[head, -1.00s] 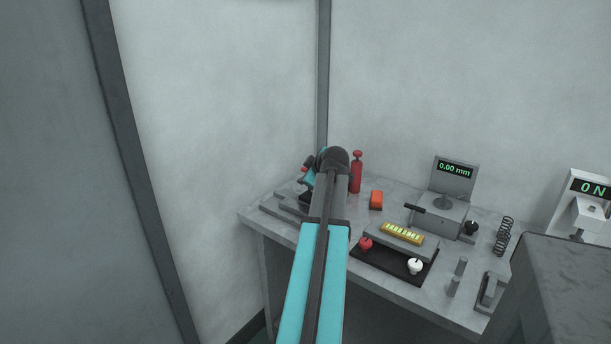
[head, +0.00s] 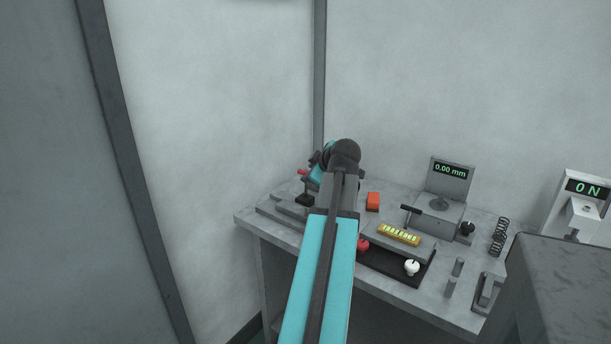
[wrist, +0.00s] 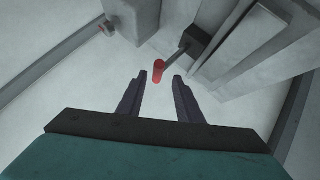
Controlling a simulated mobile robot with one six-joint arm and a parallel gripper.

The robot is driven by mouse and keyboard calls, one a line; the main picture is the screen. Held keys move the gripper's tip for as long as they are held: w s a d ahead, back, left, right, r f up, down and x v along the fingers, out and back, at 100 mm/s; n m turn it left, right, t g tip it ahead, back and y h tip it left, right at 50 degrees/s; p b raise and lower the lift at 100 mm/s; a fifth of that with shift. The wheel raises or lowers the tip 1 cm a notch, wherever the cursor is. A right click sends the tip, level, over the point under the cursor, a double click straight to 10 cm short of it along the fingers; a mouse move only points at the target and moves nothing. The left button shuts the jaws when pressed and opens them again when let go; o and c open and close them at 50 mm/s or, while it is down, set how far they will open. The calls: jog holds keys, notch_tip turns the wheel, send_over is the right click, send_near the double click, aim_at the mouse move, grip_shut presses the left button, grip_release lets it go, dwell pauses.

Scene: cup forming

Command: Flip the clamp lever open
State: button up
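The clamp lever shows in the wrist view as a thin dark rod with a red cylindrical grip (wrist: 158,71), running out from a dark block (wrist: 194,41). In the head view a small red tip (head: 302,172) shows at the far left of the bench, above a dark block (head: 304,200). My gripper (wrist: 156,87) is open, its two dark fingers apart with nothing between them. The red grip lies just beyond the fingertips, roughly centred between them in the picture. Contact is not visible. My arm hides part of the area in the head view.
Grey rails (head: 283,213) lie along the bench's left end, close to the wall.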

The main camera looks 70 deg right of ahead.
jog(key=shift+v, duration=2.5)
